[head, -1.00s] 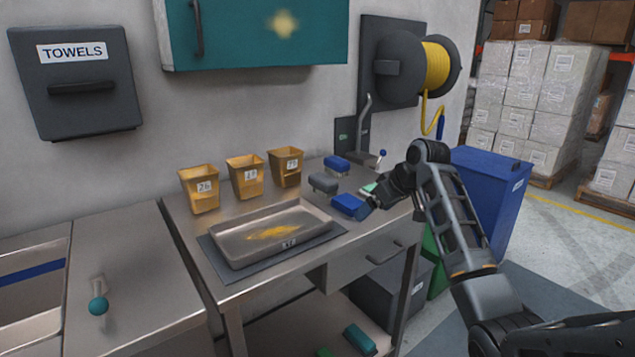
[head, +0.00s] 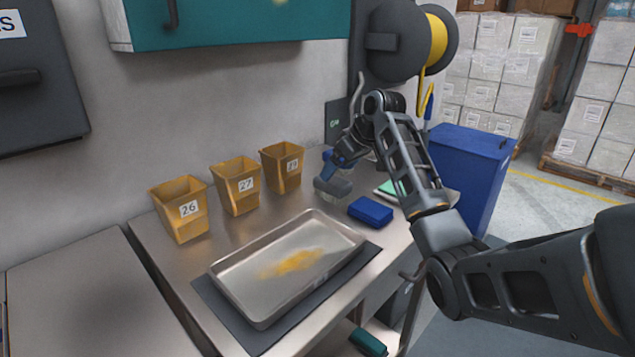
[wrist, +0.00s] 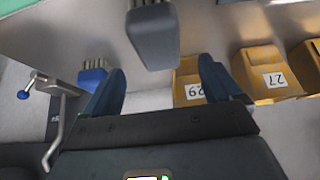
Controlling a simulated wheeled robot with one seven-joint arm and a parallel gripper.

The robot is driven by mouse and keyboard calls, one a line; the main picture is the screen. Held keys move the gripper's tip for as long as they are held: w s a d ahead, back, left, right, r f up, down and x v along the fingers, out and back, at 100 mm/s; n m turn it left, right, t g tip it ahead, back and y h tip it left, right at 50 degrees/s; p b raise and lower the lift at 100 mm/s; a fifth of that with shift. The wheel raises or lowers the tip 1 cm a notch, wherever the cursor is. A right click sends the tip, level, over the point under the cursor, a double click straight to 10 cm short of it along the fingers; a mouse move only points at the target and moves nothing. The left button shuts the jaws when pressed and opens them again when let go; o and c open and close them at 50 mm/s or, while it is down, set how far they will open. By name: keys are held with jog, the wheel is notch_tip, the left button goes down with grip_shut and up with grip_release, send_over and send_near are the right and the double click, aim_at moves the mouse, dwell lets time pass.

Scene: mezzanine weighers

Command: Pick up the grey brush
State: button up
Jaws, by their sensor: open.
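The grey brush (head: 333,187) lies on the steel worktop, right of the yellow bins, partly covered by my gripper in the head view. In the wrist view the grey brush (wrist: 153,38) shows its grey block with bristles at its far end. My gripper (head: 332,168) is directly over it, pointing down. In the wrist view its two blue fingers (wrist: 162,75) are apart and empty, with the brush in line with the gap, near the fingertips. I cannot tell whether they touch it.
A blue brush (head: 370,211) lies just right of the grey one; another blue brush (wrist: 92,78) shows in the wrist view. Yellow bins, including bin 29 (head: 283,167), stand left. A metal tray (head: 250,310) with yellow powder is in front. A tap (wrist: 58,130) is close by.

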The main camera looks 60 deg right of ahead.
aim_at(334, 180)
jog(key=shift+w+d+f, duration=0.1)
jog(key=shift+w+f, duration=0.4)
jog(key=shift+f, duration=0.05)
jog(key=x, duration=0.4)
jog(key=p+x, duration=0.1)
jog(key=x, duration=0.1)
jog(key=shift+s+f, duration=0.3)
jog(key=shift+f, duration=0.2)
jog(key=c, duration=1.2)
notch_tip(334, 180, up, 5)
jog(key=shift+f+b, duration=0.25)
jog(key=shift+b, duration=0.15)
jog(key=s+d+r, duration=0.2)
jog(key=s, duration=0.1)
jog(key=s+d+r+b, duration=0.1)
jog(key=s+d+r, duration=0.1)
jog(key=s, duration=0.1)
jog(key=s+d+r, duration=0.2)
jog(key=s+d, duration=0.1)
jog(key=shift+s+d+r+b, duration=0.1)
jog(key=shift+r+b, duration=0.2)
